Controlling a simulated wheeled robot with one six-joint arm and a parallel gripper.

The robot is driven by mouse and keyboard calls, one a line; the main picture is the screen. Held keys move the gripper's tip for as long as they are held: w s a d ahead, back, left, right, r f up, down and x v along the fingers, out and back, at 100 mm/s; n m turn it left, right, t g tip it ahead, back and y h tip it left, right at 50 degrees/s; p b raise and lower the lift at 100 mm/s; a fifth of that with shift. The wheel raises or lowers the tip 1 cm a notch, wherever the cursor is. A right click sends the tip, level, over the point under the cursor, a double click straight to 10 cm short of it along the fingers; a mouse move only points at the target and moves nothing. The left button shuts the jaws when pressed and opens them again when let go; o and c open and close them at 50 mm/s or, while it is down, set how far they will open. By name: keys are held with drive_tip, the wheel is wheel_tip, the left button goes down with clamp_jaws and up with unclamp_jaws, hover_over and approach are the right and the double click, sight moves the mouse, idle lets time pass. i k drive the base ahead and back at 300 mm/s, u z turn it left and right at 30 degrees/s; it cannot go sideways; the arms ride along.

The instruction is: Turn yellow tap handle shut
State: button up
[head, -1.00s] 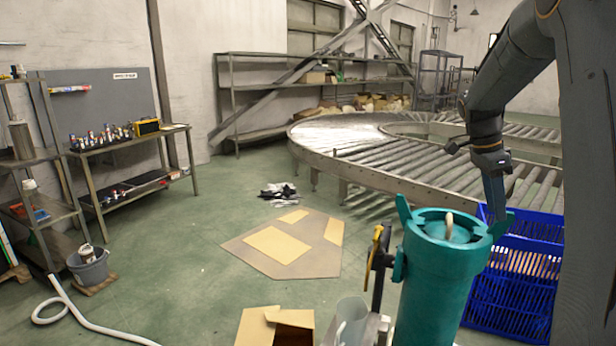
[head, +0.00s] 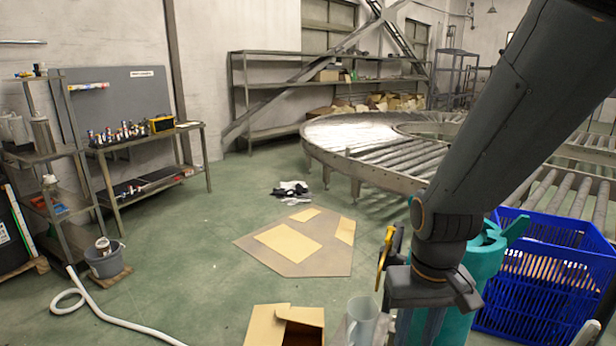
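The yellow tap handle (head: 384,258) stands roughly upright on a dark fitting at the left side of a teal cylindrical vessel (head: 485,268). A clear jug (head: 362,320) stands below and slightly left of the handle. My gripper (head: 424,325) points down in front of the vessel, just right of and lower than the handle in the picture. My arm hides much of the vessel and part of the tap. The gap between gripper and handle is hard to judge, and no grip on the handle shows. The fingertips are not clear enough to tell open from shut.
A blue crate (head: 550,285) stands right of the vessel. An open cardboard box (head: 268,325) is at the lower front. A flattened cardboard sheet (head: 300,268) lies on the floor. A roller conveyor (head: 350,135) curves behind.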

sight(391, 230)
drive_tip(key=z, duration=2.5)
drive_tip(key=k, duration=1.1)
drive_tip(key=u, duration=2.15)
drive_tip(key=i, duration=0.5)
